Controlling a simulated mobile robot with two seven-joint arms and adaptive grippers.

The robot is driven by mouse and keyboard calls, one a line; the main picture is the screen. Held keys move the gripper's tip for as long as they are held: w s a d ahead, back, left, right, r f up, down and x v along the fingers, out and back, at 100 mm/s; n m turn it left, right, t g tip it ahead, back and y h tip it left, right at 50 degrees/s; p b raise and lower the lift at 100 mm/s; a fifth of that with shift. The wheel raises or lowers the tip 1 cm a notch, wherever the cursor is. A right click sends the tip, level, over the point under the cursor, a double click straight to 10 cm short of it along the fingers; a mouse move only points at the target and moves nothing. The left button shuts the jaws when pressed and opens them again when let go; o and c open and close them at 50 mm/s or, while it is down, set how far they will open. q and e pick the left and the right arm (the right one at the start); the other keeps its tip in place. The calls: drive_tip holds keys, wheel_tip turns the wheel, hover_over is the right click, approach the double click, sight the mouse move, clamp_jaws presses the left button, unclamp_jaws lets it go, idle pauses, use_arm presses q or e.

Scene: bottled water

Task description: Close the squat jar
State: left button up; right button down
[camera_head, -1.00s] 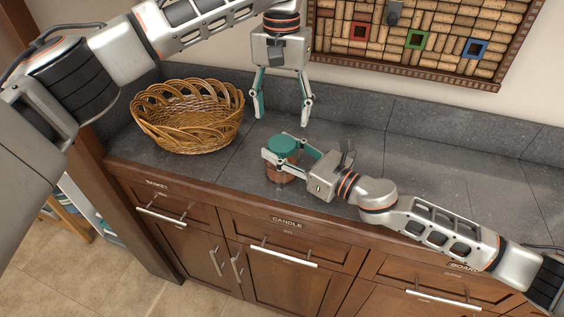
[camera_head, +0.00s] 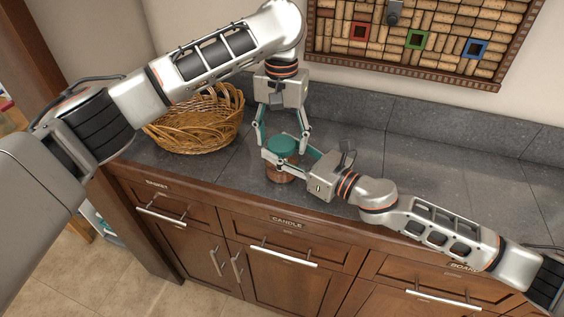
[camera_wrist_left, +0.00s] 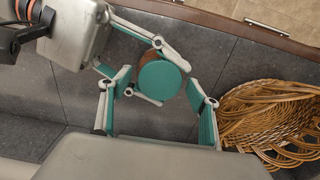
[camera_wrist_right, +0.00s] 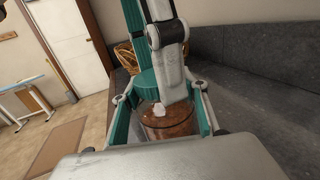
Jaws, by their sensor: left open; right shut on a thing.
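The squat jar (camera_head: 279,175) is clear-walled with brown contents and stands upright near the counter's front edge. A round teal lid (camera_head: 282,145) is on its top; I cannot tell whether it is fully seated. My right gripper (camera_head: 284,160) is shut on the jar from the right side. My left gripper (camera_head: 281,143) points down over the lid. It is open, with one finger on each side of the lid, as the left wrist view shows around the lid (camera_wrist_left: 160,80). In the right wrist view a left finger hides part of the lid (camera_wrist_right: 147,86) and jar (camera_wrist_right: 170,122).
A wicker basket (camera_head: 197,125) stands on the counter left of the jar, close to my left gripper. A grey backsplash (camera_head: 355,108) and a cork board (camera_head: 440,35) are behind. The counter (camera_head: 465,170) to the right is clear.

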use_arm(q)
drive_tip(key=c, duration=1.1)
drive_tip(key=m, duration=0.4)
drive_tip(key=shift+c, duration=0.2)
drive_tip(key=shift+d, duration=0.1)
drive_tip(key=shift+c, duration=0.2)
drive_tip(key=o, duration=1.2)
drive_tip(key=shift+o, duration=0.2)
